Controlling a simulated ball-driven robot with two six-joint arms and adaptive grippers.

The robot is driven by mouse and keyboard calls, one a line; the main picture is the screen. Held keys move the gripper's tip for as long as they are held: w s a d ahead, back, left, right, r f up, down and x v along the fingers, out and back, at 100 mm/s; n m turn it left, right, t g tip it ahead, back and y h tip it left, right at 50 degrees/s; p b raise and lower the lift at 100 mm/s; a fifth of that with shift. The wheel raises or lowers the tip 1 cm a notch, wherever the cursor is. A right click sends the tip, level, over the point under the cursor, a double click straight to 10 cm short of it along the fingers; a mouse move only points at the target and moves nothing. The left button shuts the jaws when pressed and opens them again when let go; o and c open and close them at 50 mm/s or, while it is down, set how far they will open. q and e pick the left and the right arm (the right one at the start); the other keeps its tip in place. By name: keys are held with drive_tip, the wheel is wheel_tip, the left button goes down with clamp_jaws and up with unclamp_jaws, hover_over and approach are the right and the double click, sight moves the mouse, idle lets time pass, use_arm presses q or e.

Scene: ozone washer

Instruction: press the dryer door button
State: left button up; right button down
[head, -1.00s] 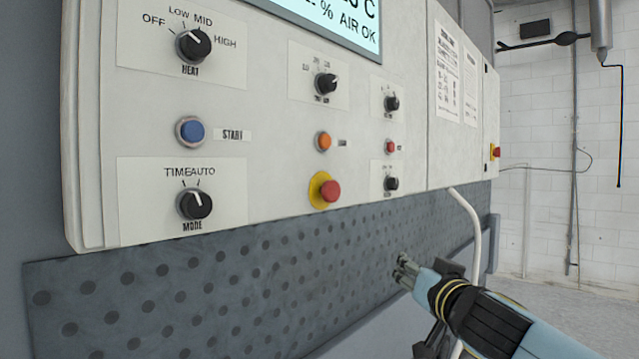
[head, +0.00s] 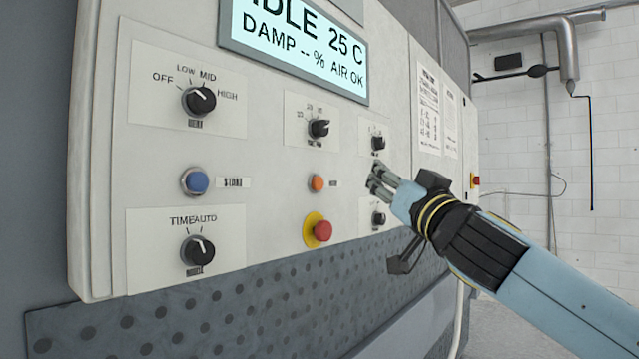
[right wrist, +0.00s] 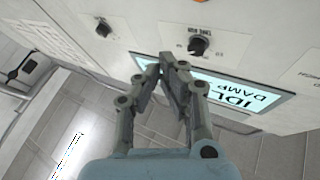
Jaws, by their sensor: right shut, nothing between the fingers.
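The white control panel (head: 155,150) carries several buttons and knobs. A blue button (head: 195,182) is labelled START. An orange button (head: 317,183) has a small label too blurred to read. A red mushroom button on a yellow ring (head: 320,230) sits below it. No label that I can read says door. My right gripper (head: 378,178) is shut and empty, in front of the panel's right part, right of the orange button. It covers the place of a small red button. In the right wrist view its fingers (right wrist: 168,72) are closed together. My left gripper is out of view.
The display (head: 295,45) reads IDLE 25 C. Several black knobs, such as the heat knob (head: 199,101) and the mode knob (head: 198,251), stick out around the buttons. A dotted grey sheet (head: 200,320) lies below the panel. The space left of my gripper is clear.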

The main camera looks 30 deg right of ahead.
sight(317, 184)
drive_tip(key=w+a+p, duration=0.3)
drive_tip(key=w+p, duration=0.2)
drive_tip(key=w, duration=0.3)
drive_tip(key=shift+a, duration=0.2)
drive_tip(key=shift+w, duration=0.1)
idle(1.1)
drive_tip(key=shift+w, duration=0.15)
drive_tip(key=shift+w+a, duration=0.15)
drive_tip(key=shift+w, duration=0.1)
